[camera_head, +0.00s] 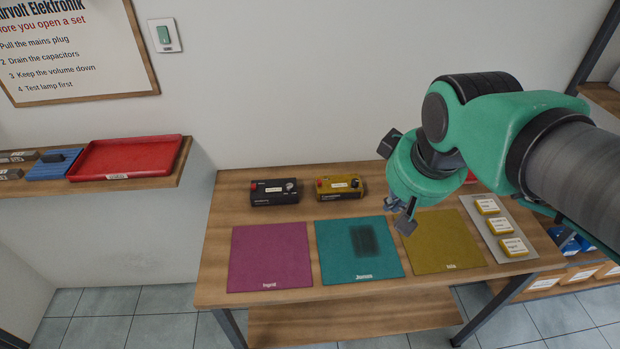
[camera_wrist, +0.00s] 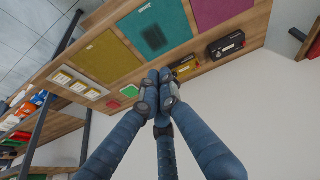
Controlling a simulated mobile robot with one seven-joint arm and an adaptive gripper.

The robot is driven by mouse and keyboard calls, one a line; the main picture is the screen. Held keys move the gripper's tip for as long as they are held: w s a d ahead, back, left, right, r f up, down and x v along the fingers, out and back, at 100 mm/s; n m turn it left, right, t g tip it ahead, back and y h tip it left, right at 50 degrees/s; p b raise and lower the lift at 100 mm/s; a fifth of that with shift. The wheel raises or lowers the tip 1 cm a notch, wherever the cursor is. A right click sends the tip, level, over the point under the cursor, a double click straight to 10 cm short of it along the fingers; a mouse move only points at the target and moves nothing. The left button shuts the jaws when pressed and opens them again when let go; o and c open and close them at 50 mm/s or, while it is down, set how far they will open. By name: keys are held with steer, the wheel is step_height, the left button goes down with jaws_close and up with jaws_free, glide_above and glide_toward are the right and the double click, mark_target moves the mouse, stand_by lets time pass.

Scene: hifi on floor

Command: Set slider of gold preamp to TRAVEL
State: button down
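The gold preamp (camera_head: 341,188) stands at the back of the wooden table, with a pale label on top and a red part at its left end. It also shows in the wrist view (camera_wrist: 186,68), partly behind my fingers. Its slider and the slider's position are too small to make out. My gripper (camera_head: 395,206) hangs above the table, to the right of the gold preamp and apart from it. In the wrist view, its three blue-grey fingers (camera_wrist: 160,83) meet at the tips, with nothing visible between them.
A black unit (camera_head: 274,192) stands left of the gold preamp. Magenta (camera_head: 268,258), teal (camera_head: 338,270) and olive (camera_head: 450,240) mats lie in front. A grey tray (camera_head: 515,227) with three yellow-edged labelled blocks lies at right. A red tray (camera_head: 125,158) sits on the left shelf.

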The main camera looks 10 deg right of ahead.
steer(key=w+a+f+n+g+h+p, duration=0.1)
steer(key=w+a+n+p, duration=0.25)
steer(key=w, duration=0.95)
steer(key=w+a+f+n+g+p, duration=0.15)
steer(key=w+a+n, duration=0.25)
steer(key=w, duration=0.8)
steer(key=w+a+f+n+g+p, duration=0.1)
steer(key=w+a+f+n, duration=0.3)
steer(key=w+f, duration=0.4)
steer(key=w+a+f+n+g+h+p, duration=0.1)
steer(key=w+a+f+n+p, duration=0.3)
steer(key=w+a+f, duration=0.3)
step_height(320, 180, down, 5)
steer(key=shift+w+r+h, duration=0.1)
steer(key=shift+w+h, duration=0.2)
steer(key=shift+w, duration=0.25)
steer(key=shift+d, duration=0.1)
